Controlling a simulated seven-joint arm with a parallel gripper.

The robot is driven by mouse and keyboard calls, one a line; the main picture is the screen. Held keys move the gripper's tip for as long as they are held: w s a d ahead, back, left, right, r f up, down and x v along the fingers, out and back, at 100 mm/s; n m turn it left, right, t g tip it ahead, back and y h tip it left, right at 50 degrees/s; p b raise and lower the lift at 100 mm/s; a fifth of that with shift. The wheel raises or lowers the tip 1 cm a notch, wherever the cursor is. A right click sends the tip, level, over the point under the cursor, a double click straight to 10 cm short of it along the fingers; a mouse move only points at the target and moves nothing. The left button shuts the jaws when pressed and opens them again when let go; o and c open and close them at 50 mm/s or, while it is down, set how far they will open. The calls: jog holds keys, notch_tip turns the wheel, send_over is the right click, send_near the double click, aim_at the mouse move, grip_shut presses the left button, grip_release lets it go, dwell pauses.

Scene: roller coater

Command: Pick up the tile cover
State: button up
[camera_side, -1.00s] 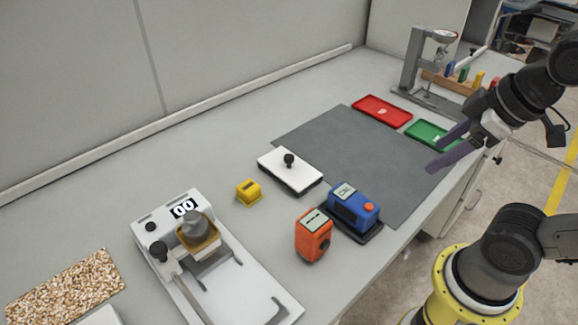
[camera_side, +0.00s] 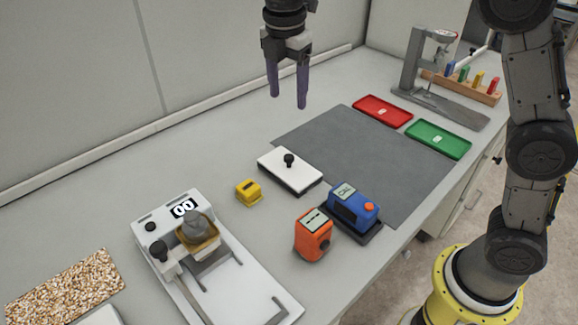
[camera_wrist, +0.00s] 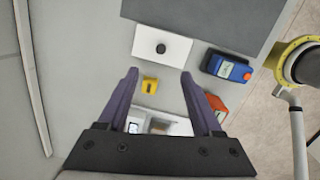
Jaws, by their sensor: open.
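The tile cover, a white flat plate with a black knob, appears to be the white slab (camera_side: 300,165) lying at the left edge of the dark grey mat in the side view. It also shows at the top of the wrist view (camera_wrist: 165,36), with its knob in the middle. My gripper (camera_side: 288,103) is open and empty, its two purple fingers pointing down. It hangs well above the bench, behind the white slab in the side view. In the wrist view the fingers (camera_wrist: 160,75) are spread apart, below the slab in the picture.
A yellow block (camera_side: 249,192) sits left of the slab. An orange device (camera_side: 313,238) and a blue device (camera_side: 352,208) stand to its right. The coater (camera_side: 245,285) is at front left. Red (camera_side: 370,101) and green (camera_side: 445,151) trays lie beyond the grey mat (camera_side: 400,165).

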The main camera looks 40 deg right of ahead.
notch_tip(320, 180, down, 4)
jog(key=a, duration=0.1)
send_over(289, 156)
jog(key=a, duration=0.2)
notch_tip(289, 156, down, 6)
jog(key=shift+g, duration=0.3)
jog(key=shift+d+f, duration=0.3)
jog(key=shift+f, duration=0.75)
jog(key=shift+d+f, duration=0.3)
jog(key=shift+f, duration=0.7)
jog(key=shift+d+f, duration=0.3)
jog(key=shift+f, duration=0.75)
grip_shut()
